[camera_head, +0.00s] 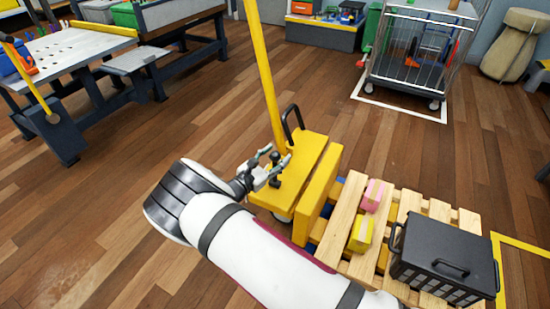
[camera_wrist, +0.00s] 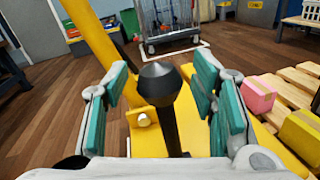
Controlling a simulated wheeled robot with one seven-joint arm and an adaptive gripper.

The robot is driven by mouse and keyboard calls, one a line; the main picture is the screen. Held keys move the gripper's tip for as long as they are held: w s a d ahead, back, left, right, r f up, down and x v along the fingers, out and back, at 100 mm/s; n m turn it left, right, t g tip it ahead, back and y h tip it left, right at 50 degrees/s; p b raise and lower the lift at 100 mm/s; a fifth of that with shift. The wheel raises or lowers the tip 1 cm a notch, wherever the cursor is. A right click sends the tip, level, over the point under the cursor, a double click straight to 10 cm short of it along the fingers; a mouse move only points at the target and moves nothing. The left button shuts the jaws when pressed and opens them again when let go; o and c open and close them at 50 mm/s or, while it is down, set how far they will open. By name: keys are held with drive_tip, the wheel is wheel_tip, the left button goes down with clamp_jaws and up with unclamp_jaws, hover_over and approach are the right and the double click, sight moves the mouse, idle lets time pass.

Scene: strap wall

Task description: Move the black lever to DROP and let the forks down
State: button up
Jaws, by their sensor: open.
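The black lever (camera_wrist: 162,95) stands up from the yellow pallet jack (camera_head: 318,160), with a round knob on top. In the wrist view the lever is between the teal pads of my gripper (camera_wrist: 160,95), with a gap on each side. My gripper (camera_head: 268,168) is open and around the lever in the head view, where the lever (camera_head: 276,172) is small and partly hidden by the fingers. The forks run under the wooden pallet (camera_head: 341,218) and are mostly hidden. No DROP marking is readable.
A black crate (camera_head: 440,250), a pink block (camera_head: 373,195) and a yellow block (camera_head: 361,234) sit on the pallet. The jack's yellow handle bar (camera_head: 263,75) rises beside my gripper. A wire cage trolley (camera_head: 418,50) stands behind.

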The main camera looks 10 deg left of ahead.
drive_tip(key=shift+c, duration=0.4)
clamp_jaws()
